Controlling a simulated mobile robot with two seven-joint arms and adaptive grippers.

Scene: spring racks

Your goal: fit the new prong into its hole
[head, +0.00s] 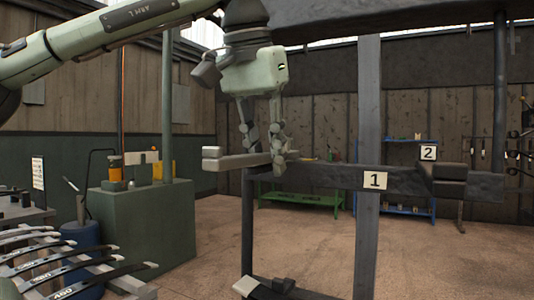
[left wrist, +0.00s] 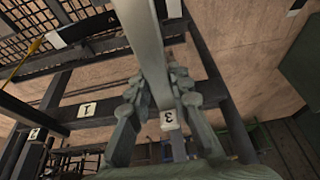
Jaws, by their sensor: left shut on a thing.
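My left gripper (head: 265,158) points down in the head view and is shut on a pale grey prong (head: 232,162). The prong lies about level, its free end towards the left. In the left wrist view the prong (left wrist: 147,45) runs from between the fingers (left wrist: 160,95) to the top edge. The gripper is beside the left end of a dark rack beam (head: 330,177) with label 1; I cannot tell whether the prong touches it. The prong's hole is not visible. My right gripper is not in view.
Label 2 (head: 428,152) is on another dark beam at right; label 3 (left wrist: 168,119) shows in the left wrist view. Several curved dark pieces (head: 70,268) lie at lower left beside a green cabinet (head: 150,225). The floor beyond is open.

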